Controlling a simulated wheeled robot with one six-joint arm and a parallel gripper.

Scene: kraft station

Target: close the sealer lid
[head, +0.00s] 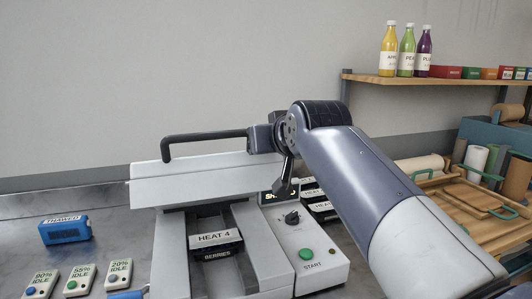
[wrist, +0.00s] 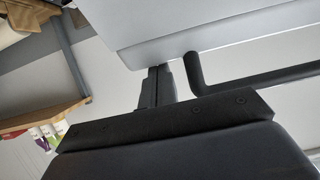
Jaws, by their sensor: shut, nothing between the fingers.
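The sealer has a light grey lid (head: 195,190), raised above the base (head: 262,255) so that the space below it shows. A black bar handle (head: 205,138) stands along the lid's top. My gripper (head: 283,190) is at the right end of the lid, fingers pointing down and shut with nothing between them. In the wrist view, the shut fingers (wrist: 155,88) are beside the bent end of the handle (wrist: 250,76), close to the lid (wrist: 190,25). I cannot tell whether they touch either. My wrist hides the handle's right end in the head view.
A black tray labelled HEAT 4 BERRIES (head: 216,243) sits under the lid. A control panel with a green START button (head: 306,254) is at right. A blue box (head: 66,229) and several button units (head: 75,282) lie left. A shelf with bottles (head: 407,50) is back right.

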